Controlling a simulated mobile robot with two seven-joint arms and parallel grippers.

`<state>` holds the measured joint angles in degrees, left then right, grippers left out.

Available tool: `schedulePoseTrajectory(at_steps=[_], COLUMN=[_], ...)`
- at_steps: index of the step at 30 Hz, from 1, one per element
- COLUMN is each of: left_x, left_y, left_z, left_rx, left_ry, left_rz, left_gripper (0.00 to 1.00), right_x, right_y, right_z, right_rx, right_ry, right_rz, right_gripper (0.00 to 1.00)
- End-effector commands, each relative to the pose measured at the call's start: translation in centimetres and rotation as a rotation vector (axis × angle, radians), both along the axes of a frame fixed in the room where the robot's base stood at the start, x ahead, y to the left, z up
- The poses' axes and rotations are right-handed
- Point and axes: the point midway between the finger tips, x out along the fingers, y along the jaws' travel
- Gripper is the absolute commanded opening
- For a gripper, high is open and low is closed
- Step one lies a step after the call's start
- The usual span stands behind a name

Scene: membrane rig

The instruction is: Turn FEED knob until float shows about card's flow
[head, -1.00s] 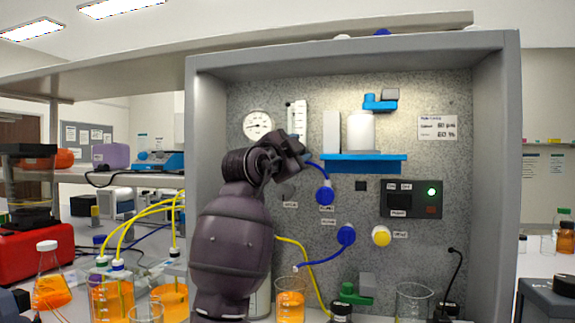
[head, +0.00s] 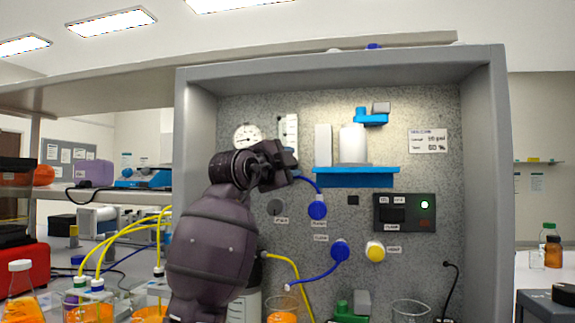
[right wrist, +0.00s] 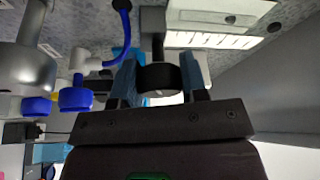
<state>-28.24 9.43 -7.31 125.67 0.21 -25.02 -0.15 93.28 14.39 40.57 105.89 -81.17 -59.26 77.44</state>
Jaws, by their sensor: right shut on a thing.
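In the right wrist view my right gripper (right wrist: 160,78) has its two blue fingers on either side of a black round knob (right wrist: 160,76) and is shut on it. No FEED label is readable there. In the head view my right gripper (head: 286,164) is at the panel just below the flow meter (head: 288,128), and it hides the knob and the tube's lower end. The flow meter's scale also shows in the right wrist view (right wrist: 208,41); I cannot make out the float's height. The card (head: 428,141) is at the panel's upper right, its print blurred. My left gripper is not in view.
A round gauge (head: 247,136) sits left of the flow meter. A blue shelf (head: 356,178) with a white canister juts out to the right. Blue knobs (head: 340,250), a yellow knob (head: 375,251) and hoses are lower down. Grey side walls (head: 484,200) bound the rig.

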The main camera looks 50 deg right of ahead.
Motion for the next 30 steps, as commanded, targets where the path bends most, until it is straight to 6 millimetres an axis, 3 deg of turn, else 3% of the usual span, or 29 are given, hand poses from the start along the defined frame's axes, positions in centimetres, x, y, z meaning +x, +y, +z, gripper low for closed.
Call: schedulePoseTrajectory(at_steps=[1,6,17,30], left_x=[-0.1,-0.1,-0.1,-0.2], left_y=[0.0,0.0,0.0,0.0], left_z=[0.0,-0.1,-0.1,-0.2], left_rx=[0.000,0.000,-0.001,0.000], left_ry=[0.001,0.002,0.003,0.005], left_rz=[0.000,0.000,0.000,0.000], left_gripper=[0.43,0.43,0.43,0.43], right_x=[-0.1,0.0,0.0,-0.8], right_y=[0.0,0.0,0.6,7.8], right_z=[-0.1,-0.1,-0.1,-1.0], right_rx=[0.002,0.001,-0.001,0.000], right_ry=[0.001,0.001,0.001,0.001], right_rz=[-0.002,-0.001,0.002,0.001], right_gripper=[0.42,0.64,0.64,0.64])
